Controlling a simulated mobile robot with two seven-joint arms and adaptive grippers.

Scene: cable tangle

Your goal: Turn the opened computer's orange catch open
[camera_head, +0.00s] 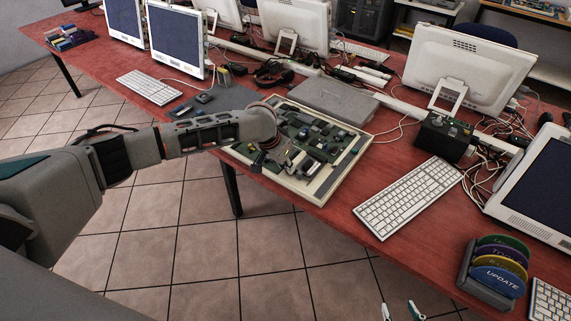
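The opened computer (318,188) lies flat on the red table, a shallow pale case with green circuit boards and metal parts showing. My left arm comes in from the left, and its rounded wrist covers the computer's left part. I cannot clearly make out the orange catch. My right gripper (400,312) shows only its two pale and green fingertips at the bottom edge, apart with floor between them, away from the table.
A grey flat panel (334,101) lies behind the computer. A white keyboard (409,196) and a black box (443,137) with cables are to its right. A disc rack (494,271) stands near the front edge. Monitors line the back. Bare red table lies between computer and keyboard.

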